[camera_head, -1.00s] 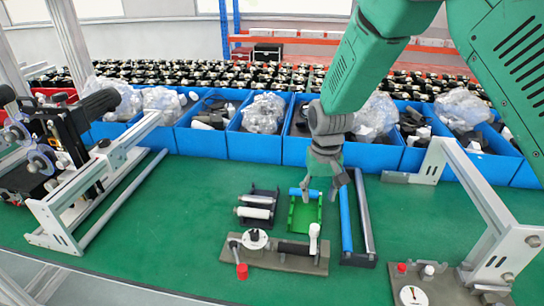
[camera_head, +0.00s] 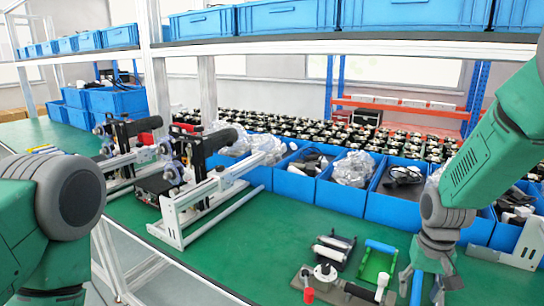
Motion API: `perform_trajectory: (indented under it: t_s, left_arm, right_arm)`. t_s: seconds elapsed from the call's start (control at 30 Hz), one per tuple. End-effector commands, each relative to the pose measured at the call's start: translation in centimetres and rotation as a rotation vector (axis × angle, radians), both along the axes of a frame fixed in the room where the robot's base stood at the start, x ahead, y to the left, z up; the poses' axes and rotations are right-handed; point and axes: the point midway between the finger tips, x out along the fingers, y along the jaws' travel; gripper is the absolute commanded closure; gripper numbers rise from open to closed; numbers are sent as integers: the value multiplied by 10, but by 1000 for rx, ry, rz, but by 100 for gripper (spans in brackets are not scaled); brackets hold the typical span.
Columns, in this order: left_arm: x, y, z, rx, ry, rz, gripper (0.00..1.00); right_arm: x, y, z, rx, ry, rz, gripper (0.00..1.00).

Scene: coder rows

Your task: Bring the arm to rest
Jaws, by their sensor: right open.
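My right arm (camera_head: 500,140) comes in from the right edge, its green links angled down to a grey wrist. My right gripper (camera_head: 430,280) points down over the green table (camera_head: 250,262), open, beside a small green tray (camera_head: 377,262) and a blue roller (camera_head: 416,288). I see nothing held between its fingers. Part of my left arm (camera_head: 40,215), green with a grey joint, fills the lower left corner. Its gripper is out of view.
A row of blue bins (camera_head: 343,198) with bagged parts lines the table's back. A fixture (camera_head: 340,292) and a roller stand (camera_head: 333,250) lie left of the right gripper. A metal frame (camera_head: 200,205) stands mid-left. A shelf (camera_head: 350,48) with blue crates runs overhead.

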Motion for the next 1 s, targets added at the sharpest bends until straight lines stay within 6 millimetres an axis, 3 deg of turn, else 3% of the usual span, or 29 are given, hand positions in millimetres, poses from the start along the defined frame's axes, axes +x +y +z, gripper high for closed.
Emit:
perform_trajectory:
  t_s: [0.27, 0.57, 0.67, 0.8, 1.0]
  left_arm:
    - [0, 0, 0, 0, -1, 0, 56]
    - [0, 0, 0, 0, -1, 0, 56]
    - [0, 0, 0, 0, 0, 0, 56]
    - [0, 0, 0, 0, 0, 0, 56]
    - [0, 0, 0, 0, -1, 0, 56]
  right_arm:
    - [-33, 0, -51, -12, 15, 30, 56]
    - [-107, 1, -122, -28, 23, 93, 56]
    - [-148, 3, -150, -29, 28, 128, 56]
    - [-218, 9, -181, -22, 33, 184, 56]
    - [-308, 21, -192, 3, 28, 252, 56]
